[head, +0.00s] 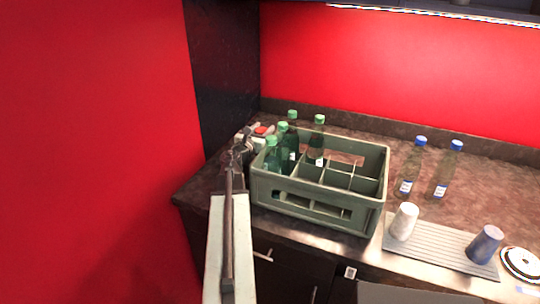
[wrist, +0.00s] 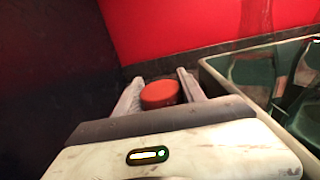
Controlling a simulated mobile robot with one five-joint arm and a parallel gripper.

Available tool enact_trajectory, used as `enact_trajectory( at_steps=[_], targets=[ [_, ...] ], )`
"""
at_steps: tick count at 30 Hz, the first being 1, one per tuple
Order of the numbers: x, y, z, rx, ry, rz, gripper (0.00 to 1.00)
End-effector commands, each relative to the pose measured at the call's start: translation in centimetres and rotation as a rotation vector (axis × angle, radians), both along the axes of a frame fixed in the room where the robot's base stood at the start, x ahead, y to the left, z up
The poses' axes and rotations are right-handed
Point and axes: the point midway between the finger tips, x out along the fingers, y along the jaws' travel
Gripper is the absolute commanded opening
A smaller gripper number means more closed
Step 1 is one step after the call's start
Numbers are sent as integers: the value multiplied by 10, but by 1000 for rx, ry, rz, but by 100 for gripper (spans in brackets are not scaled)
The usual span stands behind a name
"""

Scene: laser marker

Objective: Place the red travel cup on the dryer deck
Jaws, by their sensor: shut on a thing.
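The red travel cup (wrist: 160,94) sits between the two fingers of my gripper (wrist: 159,77) in the wrist view, and the gripper is shut on it. Only the cup's round red top shows there. In the head view a small patch of the red cup (head: 261,130) shows at my gripper (head: 256,135), behind the left end of the crate; my arm hides most of it. I cannot tell whether the cup touches the counter. The dryer deck, a grey ribbed board (head: 432,243), lies at the right front of the counter.
A white cup (head: 404,221) and a blue cup (head: 485,244) stand on the deck. A green crate (head: 315,208) with several green-capped bottles stands between my gripper and the deck. Two blue-capped bottles (head: 411,170) (head: 446,172) stand behind the deck. A dark wall is close at left.

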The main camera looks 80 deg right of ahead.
Motion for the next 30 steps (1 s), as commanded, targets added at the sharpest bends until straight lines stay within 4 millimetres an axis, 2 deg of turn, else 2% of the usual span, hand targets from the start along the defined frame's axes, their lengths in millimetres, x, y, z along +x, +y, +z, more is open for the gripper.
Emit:
enact_trajectory(
  at_steps=[1,5,13,20,24,25,27,30],
  targets=[
    [0,0,-14,0,0,0,0],
    [0,0,-11,0,0,0,0],
    [-1,0,-51,0,0,-1,0],
    [-1,0,-46,0,0,-2,0],
    [-2,0,-51,0,0,-2,0],
    [-2,0,-50,0,0,-2,53],
    [-2,0,-50,0,0,-2,69],
    [-2,0,-50,0,0,-2,69]
  ],
)
